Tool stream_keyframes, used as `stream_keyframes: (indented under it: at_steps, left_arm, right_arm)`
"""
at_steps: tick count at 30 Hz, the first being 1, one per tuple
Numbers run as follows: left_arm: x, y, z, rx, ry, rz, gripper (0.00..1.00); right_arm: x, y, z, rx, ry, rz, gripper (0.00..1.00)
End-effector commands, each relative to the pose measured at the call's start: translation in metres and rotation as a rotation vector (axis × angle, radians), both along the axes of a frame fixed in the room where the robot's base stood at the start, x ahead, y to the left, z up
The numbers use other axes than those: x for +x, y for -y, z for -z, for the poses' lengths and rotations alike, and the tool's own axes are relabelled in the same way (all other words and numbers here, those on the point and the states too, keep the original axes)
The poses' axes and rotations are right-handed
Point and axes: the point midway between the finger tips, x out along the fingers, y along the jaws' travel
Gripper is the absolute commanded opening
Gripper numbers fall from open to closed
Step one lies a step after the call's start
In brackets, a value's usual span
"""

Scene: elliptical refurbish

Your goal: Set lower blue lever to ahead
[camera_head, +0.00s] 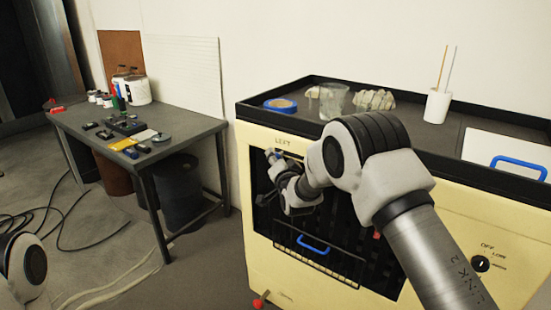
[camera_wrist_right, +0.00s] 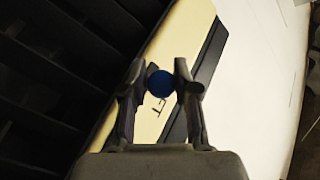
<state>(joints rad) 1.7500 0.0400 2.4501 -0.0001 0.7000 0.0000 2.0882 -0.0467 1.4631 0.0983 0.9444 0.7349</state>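A blue ball knob (camera_wrist_right: 160,83) shows between the two fingertips of my right gripper (camera_wrist_right: 159,75) in the right wrist view. The fingers lie very close to both its sides; whether they press on it I cannot tell. In the head view the right gripper (camera_head: 277,157) is at the upper left of the cream cabinet's dark front opening, below the word LEFT, with a small bit of blue at its fingers. The lever's shaft and setting are hidden. Only a joint of my left arm shows at the lower left; its gripper is out of view.
The cream cabinet (camera_head: 263,273) has a blue handle (camera_head: 313,245) low in its opening, a red knob (camera_head: 258,303) at its foot and a black dial (camera_head: 480,264) at right. Tape, a glass and a cup stand on top. A grey table (camera_head: 185,125) stands left.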

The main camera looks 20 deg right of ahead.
Motion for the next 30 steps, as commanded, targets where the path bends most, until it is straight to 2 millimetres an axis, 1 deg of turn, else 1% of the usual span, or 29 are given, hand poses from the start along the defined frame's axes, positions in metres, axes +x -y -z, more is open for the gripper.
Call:
stream_keyframes:
  at_steps: [5,8,11,21,25,27,30]
  left_arm:
    - [0.000,0.000,0.000,0.000,0.000,0.000,0.00]
    - [0.000,0.000,0.000,0.000,0.000,0.000,0.00]
    - [0.000,0.000,-0.001,0.000,0.000,0.000,0.00]
    - [0.000,0.000,0.000,0.000,0.000,0.000,0.00]
    - [0.000,0.000,-0.001,0.000,0.000,0.000,0.00]
    - [0.000,0.000,-0.001,0.000,0.000,0.000,0.00]
    - [0.000,0.000,-0.001,0.000,0.000,0.000,0.00]
  right_arm:
    - [0.000,0.001,-0.002,-0.002,0.004,0.001,0.00]
    - [-0.005,0.006,-0.002,-0.002,0.005,0.003,0.00]
    - [-0.018,0.019,-0.003,-0.003,0.004,0.006,0.00]
    - [-0.095,0.079,-0.003,0.001,0.004,0.008,0.00]
    - [-0.112,0.092,-0.004,0.001,0.008,0.008,0.00]
    - [-0.117,0.094,-0.004,0.001,0.010,0.005,0.00]
    - [-0.118,0.095,-0.005,0.000,0.011,0.004,0.00]
